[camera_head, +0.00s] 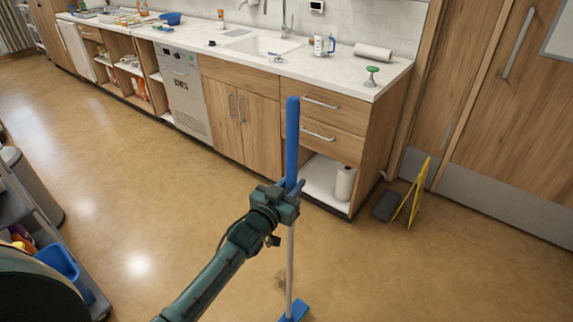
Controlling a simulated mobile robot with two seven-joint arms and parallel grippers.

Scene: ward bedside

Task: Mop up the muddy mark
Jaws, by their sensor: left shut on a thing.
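My left gripper (287,196) is shut on the mop (292,135) just below its blue grip. The mop stands about upright, with its pale pole running down to a blue head (296,312) at the bottom edge, where it is partly cut off. The muddy mark (281,279) is a faint brown smudge on the tan floor, beside the pole and just beyond the head in the picture. I cannot tell whether the head touches the floor. My right gripper is out of view.
A wooden counter (226,107) with a sink (258,45) runs along the back. A yellow floor sign (413,194) and a dark grey object (386,205) stand at right near the door (530,110). A cart with a blue bin (58,262) is at lower left. The middle floor is clear.

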